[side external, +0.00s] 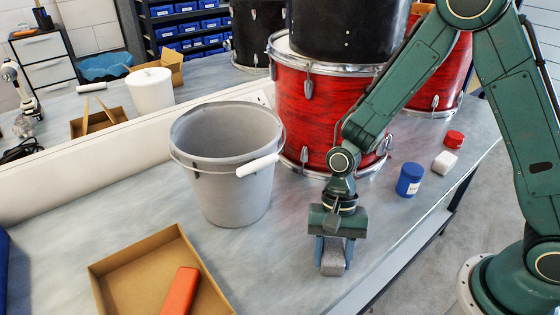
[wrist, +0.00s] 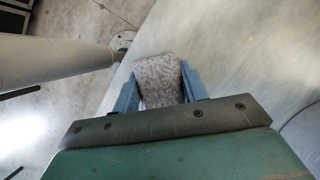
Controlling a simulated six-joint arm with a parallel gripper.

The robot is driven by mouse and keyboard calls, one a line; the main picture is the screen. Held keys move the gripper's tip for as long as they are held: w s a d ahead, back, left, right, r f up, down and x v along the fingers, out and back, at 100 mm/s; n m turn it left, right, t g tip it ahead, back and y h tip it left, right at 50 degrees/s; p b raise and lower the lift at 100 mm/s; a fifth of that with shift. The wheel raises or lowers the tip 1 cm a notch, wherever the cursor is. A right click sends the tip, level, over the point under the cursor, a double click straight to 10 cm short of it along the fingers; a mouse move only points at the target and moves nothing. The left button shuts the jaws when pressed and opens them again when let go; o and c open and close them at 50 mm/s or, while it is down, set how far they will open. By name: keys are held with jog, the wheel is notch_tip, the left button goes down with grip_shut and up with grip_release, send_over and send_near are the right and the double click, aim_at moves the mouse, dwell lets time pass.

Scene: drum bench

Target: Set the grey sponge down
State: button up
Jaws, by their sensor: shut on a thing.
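The grey sponge (side external: 333,260) is a small speckled block at the front of the bench, right of the grey bucket. My gripper (side external: 333,252) points down, with its blue fingers shut on the sponge's two sides. In the wrist view, the sponge (wrist: 160,80) sits between the two fingers of my gripper (wrist: 158,92) and sticks out past their tips. The sponge is at or just above the bench top (side external: 270,270); I cannot tell whether it touches.
The grey bucket (side external: 225,165) stands left of my gripper. A cardboard tray (side external: 130,262) holds an orange block (side external: 180,292). A red drum (side external: 310,110) stands behind. A blue jar (side external: 409,180), white block (side external: 444,162) and red lid (side external: 454,139) lie right. Bare bench surrounds the sponge.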

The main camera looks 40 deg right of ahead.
jog(key=shift+f, duration=0.15)
jog(key=o, duration=1)
jog(key=shift+c, duration=0.2)
jog(key=v, duration=1.2)
jog(key=shift+r, duration=0.2)
